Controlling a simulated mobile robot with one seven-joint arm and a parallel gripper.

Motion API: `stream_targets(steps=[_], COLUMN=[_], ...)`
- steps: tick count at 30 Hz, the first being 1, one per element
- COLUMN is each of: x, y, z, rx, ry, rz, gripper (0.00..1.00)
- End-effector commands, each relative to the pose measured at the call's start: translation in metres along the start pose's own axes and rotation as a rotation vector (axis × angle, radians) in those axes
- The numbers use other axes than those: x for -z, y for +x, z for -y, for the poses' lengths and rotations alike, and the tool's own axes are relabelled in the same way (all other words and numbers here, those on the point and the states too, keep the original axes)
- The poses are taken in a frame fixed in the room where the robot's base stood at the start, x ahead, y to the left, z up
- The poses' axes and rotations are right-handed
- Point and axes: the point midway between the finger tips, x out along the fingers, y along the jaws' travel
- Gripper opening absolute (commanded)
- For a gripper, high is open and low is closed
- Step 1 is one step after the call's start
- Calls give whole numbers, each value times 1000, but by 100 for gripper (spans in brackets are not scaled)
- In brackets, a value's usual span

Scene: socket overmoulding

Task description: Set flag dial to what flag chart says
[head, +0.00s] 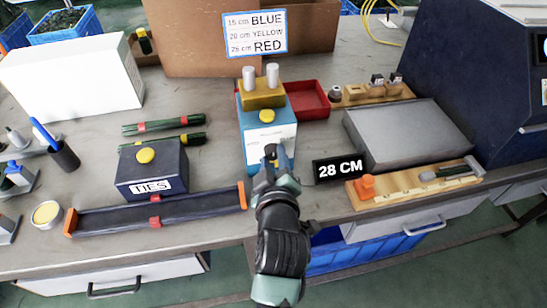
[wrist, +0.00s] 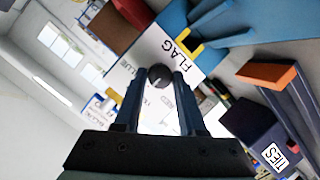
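The flag chart (head: 254,33) stands at the back in the head view. A black sign (head: 339,169) reads 28 CM. The blue flag box (head: 253,108) has a white front panel. In the wrist view, that panel (wrist: 183,47) shows FLAG and partly hidden colour words. The dark round flag dial (wrist: 160,77) sits on it; its pointer setting is unclear. My gripper (head: 270,152) is in front of the panel. Its fingers (wrist: 158,85) are apart, either side of the dial; contact is unclear.
The TIES box (head: 152,170) and a long dark tray (head: 155,214) stand left of my gripper. A red tray (head: 308,99) lies behind right. A wooden rack (head: 410,186) and grey slab (head: 408,135) are at right. Bare table shows left of the TIES box.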

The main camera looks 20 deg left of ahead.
Motion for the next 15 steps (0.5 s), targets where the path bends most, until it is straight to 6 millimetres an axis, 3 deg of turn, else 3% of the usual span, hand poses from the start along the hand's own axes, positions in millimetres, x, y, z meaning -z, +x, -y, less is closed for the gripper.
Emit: stream_targets(steps=[1, 6, 15], x=[0, 0, 0], y=[0, 0, 0], z=[0, 0, 0], rx=[0, 0, 6], ry=[0, 0, 14], rz=[0, 0, 0], gripper=[29, 0, 0])
